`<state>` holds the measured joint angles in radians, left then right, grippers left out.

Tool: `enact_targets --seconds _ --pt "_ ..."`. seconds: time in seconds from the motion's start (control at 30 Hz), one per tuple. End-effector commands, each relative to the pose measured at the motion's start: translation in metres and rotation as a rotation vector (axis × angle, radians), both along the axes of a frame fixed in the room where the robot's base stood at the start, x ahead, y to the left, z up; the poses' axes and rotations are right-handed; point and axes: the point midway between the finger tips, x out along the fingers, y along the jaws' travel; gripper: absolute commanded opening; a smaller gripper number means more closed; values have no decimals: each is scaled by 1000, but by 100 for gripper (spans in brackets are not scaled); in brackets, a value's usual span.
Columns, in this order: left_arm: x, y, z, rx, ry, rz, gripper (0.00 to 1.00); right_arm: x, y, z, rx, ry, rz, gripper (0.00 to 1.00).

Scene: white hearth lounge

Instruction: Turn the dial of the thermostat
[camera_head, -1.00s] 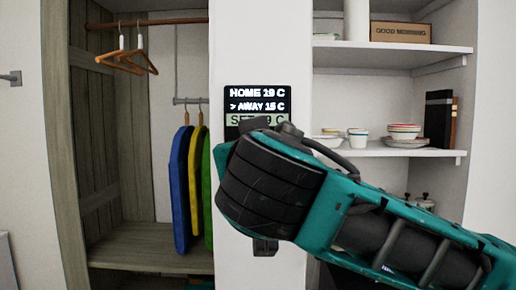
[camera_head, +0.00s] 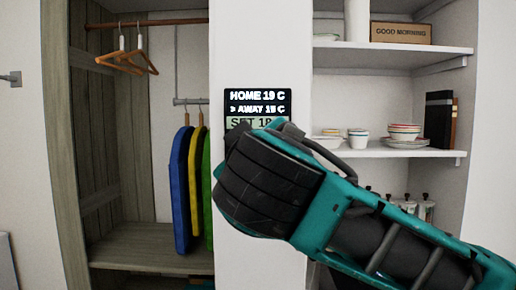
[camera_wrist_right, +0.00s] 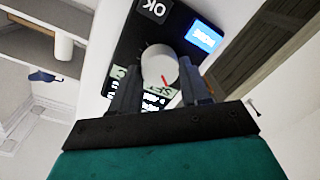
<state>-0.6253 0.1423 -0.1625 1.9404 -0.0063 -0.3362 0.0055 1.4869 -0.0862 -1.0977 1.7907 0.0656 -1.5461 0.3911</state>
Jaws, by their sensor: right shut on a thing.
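The thermostat (camera_head: 258,98) is a black panel on the white wall pillar. In the head view its screen reads HOME 19 C and > AWAY 15 C, over a pale green line that reads SET 18, its end covered by my arm. In the right wrist view the dial (camera_wrist_right: 160,67) is a round white knob with a red mark. My right gripper (camera_wrist_right: 157,72) has a dark finger on each side of the dial and is shut on it. In the head view my right wrist hides the dial. My left gripper is not in view.
The wrist view shows an OK button (camera_wrist_right: 154,9) and a lit blue button (camera_wrist_right: 203,36) close to the dial. Left of the pillar is an open wardrobe with hangers (camera_head: 128,60) and hanging garments (camera_head: 181,190). Shelves with dishes (camera_head: 404,132) stand at the right.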

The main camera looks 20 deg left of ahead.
Motion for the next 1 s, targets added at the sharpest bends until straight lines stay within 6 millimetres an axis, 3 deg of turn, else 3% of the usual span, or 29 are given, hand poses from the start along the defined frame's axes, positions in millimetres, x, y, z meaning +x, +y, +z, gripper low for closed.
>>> enact_targets --seconds 0.5,1.0 --pt "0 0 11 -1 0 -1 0 0 0 0 -307 -85 0 15" --pt "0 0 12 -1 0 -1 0 0 0 -1 -355 -100 -1 15"
